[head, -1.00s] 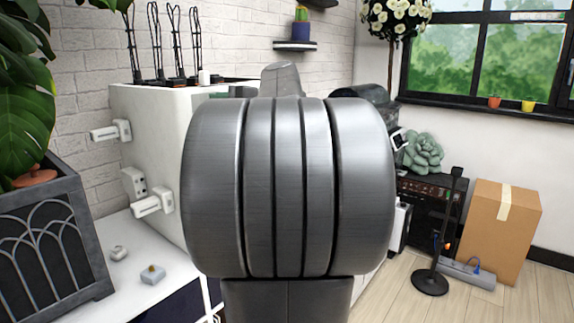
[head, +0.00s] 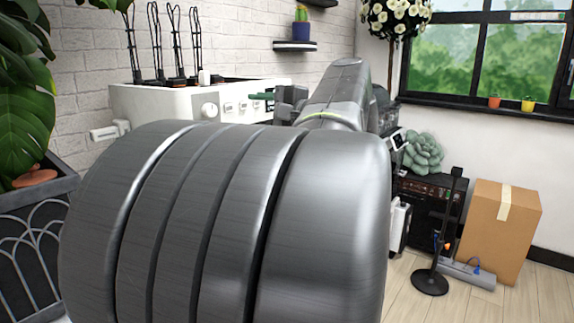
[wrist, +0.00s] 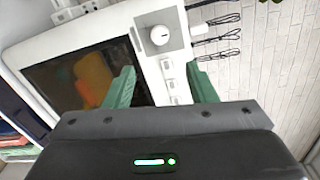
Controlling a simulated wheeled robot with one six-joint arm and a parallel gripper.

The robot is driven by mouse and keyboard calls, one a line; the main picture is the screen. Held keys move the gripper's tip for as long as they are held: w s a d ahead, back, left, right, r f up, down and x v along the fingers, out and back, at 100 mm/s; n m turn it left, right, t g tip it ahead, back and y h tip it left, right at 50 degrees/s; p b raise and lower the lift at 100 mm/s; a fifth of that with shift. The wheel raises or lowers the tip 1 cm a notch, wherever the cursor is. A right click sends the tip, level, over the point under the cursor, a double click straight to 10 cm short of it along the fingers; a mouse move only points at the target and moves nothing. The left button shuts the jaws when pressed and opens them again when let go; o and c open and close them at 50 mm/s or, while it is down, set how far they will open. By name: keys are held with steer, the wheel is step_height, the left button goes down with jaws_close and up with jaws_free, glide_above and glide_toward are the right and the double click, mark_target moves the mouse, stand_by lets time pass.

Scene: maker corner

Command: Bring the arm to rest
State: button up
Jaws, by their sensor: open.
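My gripper (wrist: 163,82) shows in the wrist view with its two green fingers spread apart and nothing between them. It is open and faces the front of a white machine (wrist: 60,45) with a dark window and a round knob. I cannot tell how far the fingertips are from it. In the head view, my large grey arm links fill the lower middle, and part of my gripper (head: 268,97) shows beyond them, in front of the white machine (head: 150,101). The links hide the lower part of the machine and the white top below it.
A large potted plant (head: 25,100) stands close at the left. On the right are a cardboard box (head: 498,230), a black round-based stand (head: 430,283) and a dark cabinet (head: 425,205) with a grey-green plant on top. Some wooden floor between them is bare.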

mark_target(213, 112)
steer(key=x, duration=1.3)
steer(key=shift+r, duration=0.2)
steer(key=m+p, duration=0.3)
steer(key=shift+s+d+r, duration=0.1)
steer(key=shift+d, duration=0.05)
steer(key=m+p, duration=0.5)
steer(key=m, duration=0.1)
steer(key=shift+y+p, duration=0.35)
steer(key=shift+y, duration=0.05)
steer(key=m+p, duration=0.2)
steer(key=m, duration=0.1)
steer(key=m+p, duration=0.1)
steer(key=shift+f+m, duration=0.3)
steer(key=shift+s+f, duration=0.1)
steer(key=shift+f, duration=0.05)
steer(key=shift+s+d, duration=0.15)
steer(key=shift+d, duration=0.1)
